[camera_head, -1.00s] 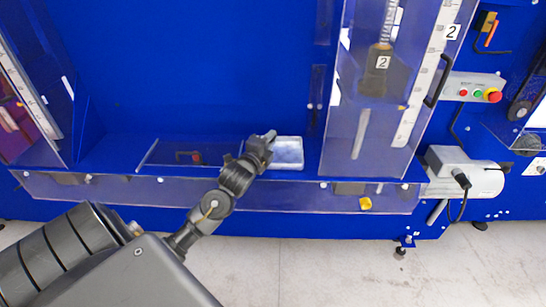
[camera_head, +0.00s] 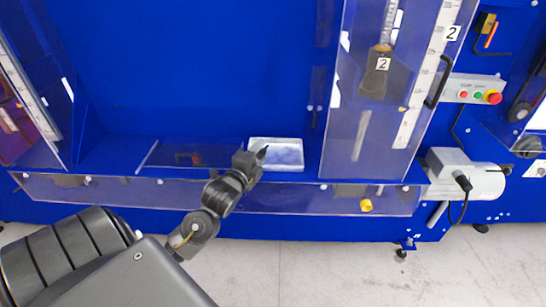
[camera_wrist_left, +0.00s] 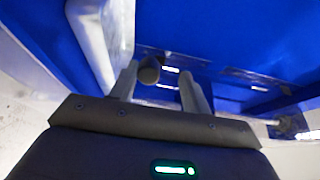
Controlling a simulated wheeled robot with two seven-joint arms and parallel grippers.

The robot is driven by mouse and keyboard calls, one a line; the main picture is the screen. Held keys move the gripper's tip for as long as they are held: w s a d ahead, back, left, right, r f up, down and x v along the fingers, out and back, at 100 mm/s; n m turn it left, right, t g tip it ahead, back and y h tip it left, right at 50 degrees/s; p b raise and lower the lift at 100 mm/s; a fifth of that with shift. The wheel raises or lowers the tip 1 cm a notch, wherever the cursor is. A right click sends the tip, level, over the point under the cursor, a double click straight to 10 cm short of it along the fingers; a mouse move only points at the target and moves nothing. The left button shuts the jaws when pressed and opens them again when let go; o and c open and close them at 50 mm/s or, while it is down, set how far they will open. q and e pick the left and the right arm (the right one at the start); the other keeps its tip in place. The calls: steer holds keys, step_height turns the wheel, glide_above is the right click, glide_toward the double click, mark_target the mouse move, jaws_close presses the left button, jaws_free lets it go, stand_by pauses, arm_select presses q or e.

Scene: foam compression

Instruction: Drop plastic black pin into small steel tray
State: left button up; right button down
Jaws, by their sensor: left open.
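The small steel tray (camera_head: 284,155) lies on the blue ledge, just right of my left gripper (camera_head: 260,156) in the head view. Its bright rim (camera_wrist_left: 92,45) shows at upper left in the left wrist view. My left gripper (camera_wrist_left: 160,88) is open there, with its two fingers spread apart. A dark round end, which looks like the black pin (camera_wrist_left: 149,72), shows between the fingers, close to the left one. I cannot tell whether it touches that finger. The pin cannot be made out in the head view. My right gripper is not in view.
A clear low panel (camera_head: 290,197) runs along the ledge's front edge. A dark flat plate (camera_head: 195,156) lies left of the tray. A tall clear-fronted column (camera_head: 390,100) stands to the right. Beyond it are a grey motor (camera_head: 465,175) and a button box (camera_head: 475,88).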

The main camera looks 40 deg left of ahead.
arm_select(q)
steer(key=v, duration=0.4)
steer(key=shift+s, duration=0.1)
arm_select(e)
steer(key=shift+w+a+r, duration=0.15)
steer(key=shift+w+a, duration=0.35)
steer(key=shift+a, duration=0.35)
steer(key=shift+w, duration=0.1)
